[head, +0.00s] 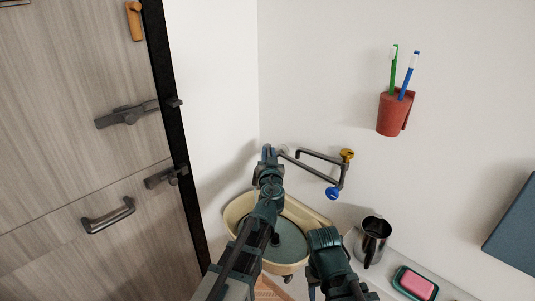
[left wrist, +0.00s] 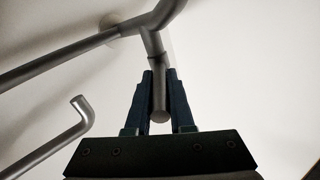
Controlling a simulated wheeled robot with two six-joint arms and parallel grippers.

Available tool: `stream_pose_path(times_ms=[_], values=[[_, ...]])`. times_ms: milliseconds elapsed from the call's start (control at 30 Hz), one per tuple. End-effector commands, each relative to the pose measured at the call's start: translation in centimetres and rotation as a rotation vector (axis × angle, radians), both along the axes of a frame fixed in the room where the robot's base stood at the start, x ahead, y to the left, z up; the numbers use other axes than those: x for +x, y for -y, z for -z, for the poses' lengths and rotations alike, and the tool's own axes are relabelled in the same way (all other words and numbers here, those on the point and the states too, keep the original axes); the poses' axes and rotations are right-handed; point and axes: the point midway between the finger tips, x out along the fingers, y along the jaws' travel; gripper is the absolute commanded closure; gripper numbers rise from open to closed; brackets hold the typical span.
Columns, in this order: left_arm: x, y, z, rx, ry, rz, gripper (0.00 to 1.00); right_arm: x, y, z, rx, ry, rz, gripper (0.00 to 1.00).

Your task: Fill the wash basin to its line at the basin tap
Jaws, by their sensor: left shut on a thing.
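The cream wash basin (head: 319,215) stands below the wall tap in the corner, partly hidden by my arms. Its inside shows a grey-blue surface, and I cannot make out a fill line. The basin tap (head: 318,172) is a jointed grey pipe with a blue knob (head: 332,194) and a yellow knob (head: 347,155). My left gripper (head: 268,154) is above the basin's back edge. In the left wrist view its fingers are shut on a short grey tap lever (left wrist: 160,101), and a bent pipe end (left wrist: 80,103) hangs to the left. My right arm's end is beside the basin, its fingers hidden.
A metal jug (head: 371,240) and a pink soap (head: 416,283) in a green dish stand on the ledge at right. A red cup (head: 394,112) with two toothbrushes hangs on the wall. A wooden door (head: 75,170) with handles is at left.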

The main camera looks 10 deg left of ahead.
Motion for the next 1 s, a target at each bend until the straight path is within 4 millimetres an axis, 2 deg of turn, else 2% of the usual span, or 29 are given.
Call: stream_pose_path(times_ms=[600, 1000], values=[[1.1, 2.0, 0.0, -0.001, -0.001, -0.411, 1.0, 0.0, 0.0, 0.0, 0.0, 0.0, 0.0, 0.49], [1.2, 2.1, 0.0, -0.001, -0.001, -0.51, 1.0, 0.0, 0.0, 0.0, 0.0, 0.0, 0.0, 0.49]])
